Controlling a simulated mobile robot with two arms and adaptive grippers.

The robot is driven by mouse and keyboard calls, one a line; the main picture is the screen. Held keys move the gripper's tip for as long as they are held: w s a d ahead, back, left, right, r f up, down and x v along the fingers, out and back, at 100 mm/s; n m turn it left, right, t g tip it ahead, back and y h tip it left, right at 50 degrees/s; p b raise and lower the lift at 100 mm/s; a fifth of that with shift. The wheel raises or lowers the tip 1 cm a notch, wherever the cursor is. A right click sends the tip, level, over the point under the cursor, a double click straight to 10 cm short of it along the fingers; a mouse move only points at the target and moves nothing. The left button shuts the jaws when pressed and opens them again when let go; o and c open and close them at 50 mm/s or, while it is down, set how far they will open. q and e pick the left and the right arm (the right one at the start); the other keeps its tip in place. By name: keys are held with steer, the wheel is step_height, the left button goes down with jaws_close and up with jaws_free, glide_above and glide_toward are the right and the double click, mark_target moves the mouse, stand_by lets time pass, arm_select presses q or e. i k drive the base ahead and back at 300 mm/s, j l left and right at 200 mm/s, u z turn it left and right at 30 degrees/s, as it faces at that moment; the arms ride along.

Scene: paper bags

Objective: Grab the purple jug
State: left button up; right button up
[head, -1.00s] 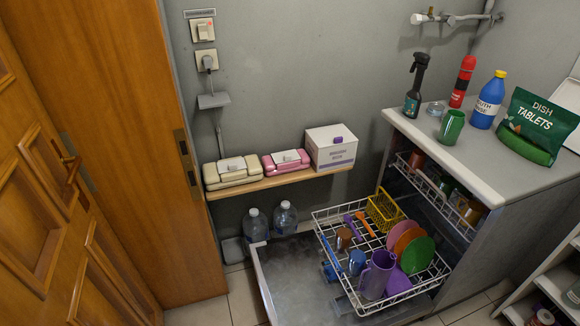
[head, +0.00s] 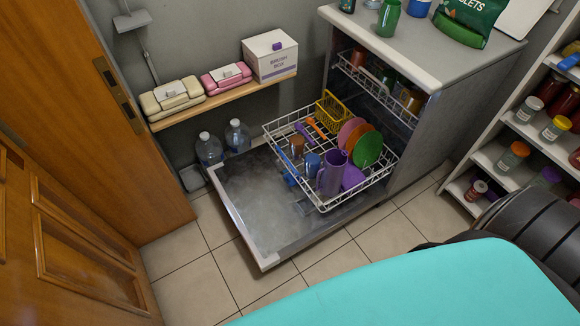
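The purple jug (head: 331,174) stands upright in the front part of the pulled-out white wire dish rack (head: 326,207) in the head view. Its handle is on its left side. A blue cup (head: 312,164) is just to its left, and a purple item (head: 353,177) is close on its right. Neither gripper is in view.
The open dishwasher door (head: 262,212) lies low under the rack, with tiled floor (head: 205,285) in front. A wooden door (head: 65,235) is at left. Shelves with jars (head: 515,155) stand at right. Two water bottles (head: 209,149) stand by the wall.

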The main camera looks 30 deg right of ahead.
mark_target(335, 161)
steer(key=z, duration=1.3)
